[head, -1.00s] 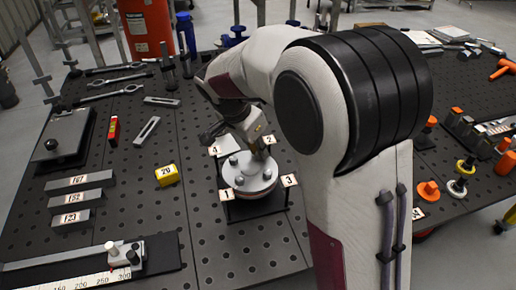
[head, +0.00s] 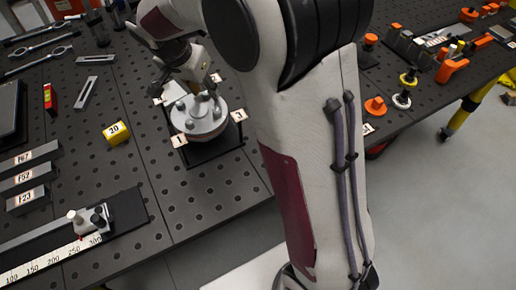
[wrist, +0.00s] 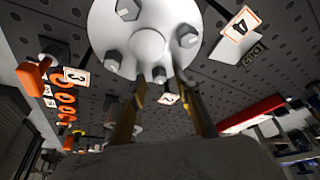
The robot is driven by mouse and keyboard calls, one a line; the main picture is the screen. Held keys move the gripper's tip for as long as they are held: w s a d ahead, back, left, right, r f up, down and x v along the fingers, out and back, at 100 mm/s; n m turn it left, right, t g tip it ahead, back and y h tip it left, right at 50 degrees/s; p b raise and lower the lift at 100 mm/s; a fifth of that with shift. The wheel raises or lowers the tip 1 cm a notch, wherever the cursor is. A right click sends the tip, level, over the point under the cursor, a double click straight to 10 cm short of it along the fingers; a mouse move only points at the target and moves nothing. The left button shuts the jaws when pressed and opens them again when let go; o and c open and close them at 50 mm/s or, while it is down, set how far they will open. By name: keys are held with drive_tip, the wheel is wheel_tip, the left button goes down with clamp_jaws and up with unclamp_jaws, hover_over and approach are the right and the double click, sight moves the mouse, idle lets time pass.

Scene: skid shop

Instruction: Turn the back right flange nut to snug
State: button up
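The round pale flange (head: 190,128) sits on a dark base with number cards 1 (head: 179,141), 2 (head: 215,77), 3 (head: 240,115) and 4 (head: 157,102) around it. Several hex nuts stand on its top around a central hub, which shows in the wrist view (wrist: 148,42). My gripper (wrist: 161,80) is over the back right of the flange, on the card 2 side. Its two fingers are apart, and the back right nut (wrist: 159,74) appears between their tips. I cannot tell whether they touch it. In the head view my wrist partly hides that nut.
A yellow block marked 20 (head: 117,133) lies left of the flange. Grey blocks (head: 28,176) and a ruler fixture (head: 92,220) are at the left. Orange and grey parts (head: 405,90) stand at the right. The perforated table (head: 180,205) is bare in front of the flange.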

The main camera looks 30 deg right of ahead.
drive_tip(key=shift+s+d+n+t+y, duration=0.1)
drive_tip(key=shift+n+t+y, duration=0.2)
drive_tip(key=shift+n, duration=0.8)
drive_tip(key=shift+n+t+y, duration=0.3)
drive_tip(key=shift+n, duration=0.8)
drive_tip(key=shift+n, duration=0.3)
drive_tip(key=shift+d+n+y, duration=0.1)
drive_tip(key=shift+n+y, duration=0.45)
drive_tip(key=shift+n, duration=0.7)
drive_tip(key=shift+d+n+y, duration=0.1)
drive_tip(key=shift+n+y, duration=0.45)
drive_tip(key=shift+n, duration=0.7)
drive_tip(key=s+r, duration=0.2)
drive_tip(key=s, duration=0.1)
drive_tip(key=s+r, duration=0.3)
drive_tip(key=shift+s+a+r, duration=0.1)
drive_tip(key=shift+s, duration=0.05)
drive_tip(key=s+r+t, duration=0.1)
drive_tip(key=s+r, duration=0.2)
drive_tip(key=s, duration=1.9)
drive_tip(key=shift+s+a+t, duration=0.2)
drive_tip(key=shift+a+t, duration=0.05)
drive_tip(key=shift+t, duration=0.05)
